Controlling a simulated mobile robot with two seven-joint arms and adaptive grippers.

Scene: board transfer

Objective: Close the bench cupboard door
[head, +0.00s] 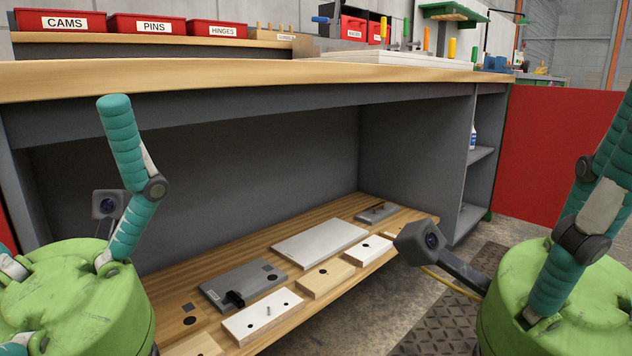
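The bench's lower cupboard space (240,170) is grey inside and stands open toward me. A flat red panel (560,150) stands past the bench's right end and looks like the opened door. Its hinge and handle do not show, so I cannot be sure. My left gripper (120,150) is in front of the opening's left side, with one teal finger raised, the other cut off at the left edge, and nothing between them. My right gripper (600,200) is in front of the red panel, apart from it as far as I can tell. Its fingertips are out of frame.
A wooden shelf (345,205) low in the bench holds several plates and blocks. The wooden bench top (200,80) carries red bins (150,24) and tools at the back. Open side shelves (480,155) hold a bottle. A dark floor mat (450,305) lies before the bench.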

